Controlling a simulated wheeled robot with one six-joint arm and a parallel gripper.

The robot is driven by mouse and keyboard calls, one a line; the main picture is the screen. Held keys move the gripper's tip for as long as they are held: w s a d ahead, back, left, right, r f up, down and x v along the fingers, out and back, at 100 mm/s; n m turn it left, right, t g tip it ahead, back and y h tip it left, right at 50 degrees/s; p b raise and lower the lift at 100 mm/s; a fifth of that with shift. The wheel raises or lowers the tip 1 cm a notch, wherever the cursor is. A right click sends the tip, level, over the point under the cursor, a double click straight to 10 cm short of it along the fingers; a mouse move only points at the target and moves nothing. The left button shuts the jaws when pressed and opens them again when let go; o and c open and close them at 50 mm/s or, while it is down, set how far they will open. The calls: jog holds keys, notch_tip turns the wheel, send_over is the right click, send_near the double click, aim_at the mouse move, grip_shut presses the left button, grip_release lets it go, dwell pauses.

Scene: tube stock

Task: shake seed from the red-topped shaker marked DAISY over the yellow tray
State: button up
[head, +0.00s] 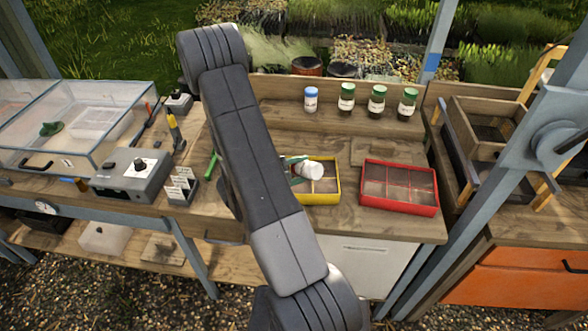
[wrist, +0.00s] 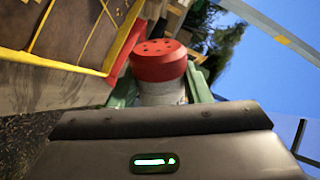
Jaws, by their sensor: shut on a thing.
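My gripper (head: 294,170) is shut on a shaker with a white body (head: 313,170), held tilted on its side over the yellow tray (head: 318,201) in the head view. In the wrist view, the shaker's red top (wrist: 160,60) with small holes shows between the green fingers of my gripper (wrist: 163,88). No lettering on the held shaker is readable. The tray's yellow rim (wrist: 40,55) shows at the left of the wrist view. My arm hides part of the tray's surroundings in the head view, and no falling seed is visible.
A red tray (head: 400,203) stands right of the yellow one. A blue-topped shaker (head: 311,99) and three green-topped shakers (head: 377,99) stand on the back shelf. A grey control box (head: 131,178) and clear case (head: 68,125) stand left. Wooden crates (head: 487,125) are at right.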

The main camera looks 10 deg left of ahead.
jog(key=shift+d, duration=0.6)
notch_tip(320, 180, down, 3)
jog(key=shift+f+b, duration=0.1)
jog(key=shift+b, duration=0.85)
jog(key=shift+r, duration=0.25)
jog(key=shift+r+p, duration=0.95)
jog(key=shift+p, duration=0.15)
jog(key=shift+r, duration=0.45)
jog(key=shift+f+b, duration=1.1)
jog(key=shift+f, duration=0.55)
jog(key=shift+r, duration=0.15)
